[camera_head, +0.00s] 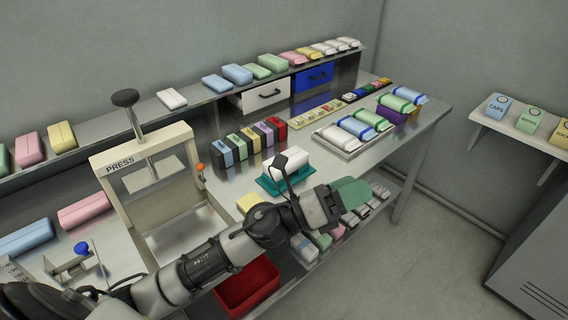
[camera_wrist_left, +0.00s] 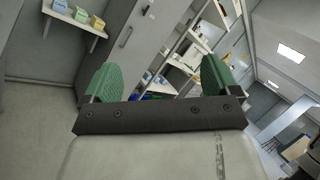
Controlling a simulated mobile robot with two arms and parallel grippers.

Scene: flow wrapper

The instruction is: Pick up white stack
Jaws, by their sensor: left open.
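A white stack (camera_head: 292,160) sits on a teal base (camera_head: 268,186) near the middle of the steel table, partly hidden by a dark part of my arm. My left gripper (camera_head: 350,193) is to the right of the stack and nearer the front, out past the table's front edge. Its green fingers are spread with nothing between them in the left wrist view (camera_wrist_left: 158,68). That view looks toward cabinets and shelving and does not show the stack. My right gripper is not in view.
A press (camera_head: 150,165) stands left of the stack. Coloured blocks (camera_head: 250,140) stand behind it, and a tray (camera_head: 340,143) of wrapped packs lies to its right. A red bin (camera_head: 247,287) sits below the table front. Open floor lies to the right.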

